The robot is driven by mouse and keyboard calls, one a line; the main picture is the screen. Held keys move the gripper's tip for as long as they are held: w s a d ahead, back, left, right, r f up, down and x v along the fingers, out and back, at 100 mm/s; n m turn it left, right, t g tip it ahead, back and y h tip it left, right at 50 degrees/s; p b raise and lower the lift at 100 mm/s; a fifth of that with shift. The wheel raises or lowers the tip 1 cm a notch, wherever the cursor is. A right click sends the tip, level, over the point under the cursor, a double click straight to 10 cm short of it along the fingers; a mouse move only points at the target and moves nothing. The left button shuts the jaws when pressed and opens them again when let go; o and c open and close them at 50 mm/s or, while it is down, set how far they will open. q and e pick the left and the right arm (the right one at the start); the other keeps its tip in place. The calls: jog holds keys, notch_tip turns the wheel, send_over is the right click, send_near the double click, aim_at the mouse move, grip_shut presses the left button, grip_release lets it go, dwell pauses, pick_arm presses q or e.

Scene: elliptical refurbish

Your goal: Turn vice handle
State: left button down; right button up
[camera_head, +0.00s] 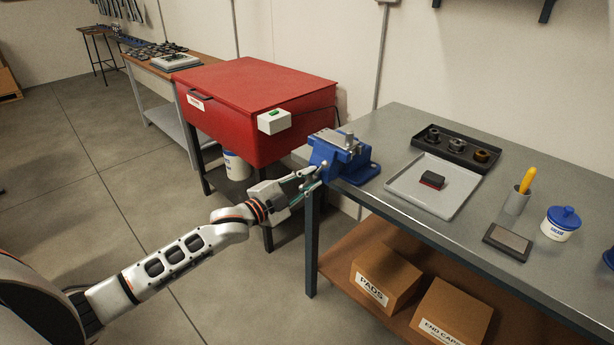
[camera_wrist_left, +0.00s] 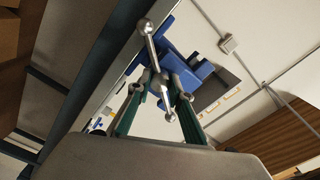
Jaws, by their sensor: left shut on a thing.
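The blue vice (camera_head: 342,158) is fixed at the near left corner of the grey workbench (camera_head: 400,125). Its metal handle is a bar with ball ends, clear in the left wrist view (camera_wrist_left: 153,52), where it runs slantwise with one ball at the top and one low between the fingers. My left gripper (camera_head: 312,180) reaches the front of the vice from the left. It is shut on the handle, with its two fingers on either side of the bar in the wrist view (camera_wrist_left: 160,88). My right gripper is not in view.
On the bench are a grey tray (camera_head: 405,187), a black tray of parts (camera_head: 456,149), a cup (camera_head: 516,201) and a white tub (camera_head: 560,224). Boxes (camera_head: 385,275) sit below.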

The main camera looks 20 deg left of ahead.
pick_arm(q)
jog(key=shift+r+m, duration=0.15)
jog(key=shift+m, duration=1.25)
jog(key=c, duration=2)
grip_release()
jog(key=shift+d, duration=0.1)
jog(key=shift+o, duration=0.9)
jog(key=shift+w, duration=0.15)
jog(key=shift+s, duration=0.2)
jog(key=shift+s+f, duration=0.2)
jog(key=shift+f, duration=0.05)
jog(key=v, duration=1.1)
jog(key=shift+s+a, duration=0.15)
jog(key=shift+a, duration=0.05)
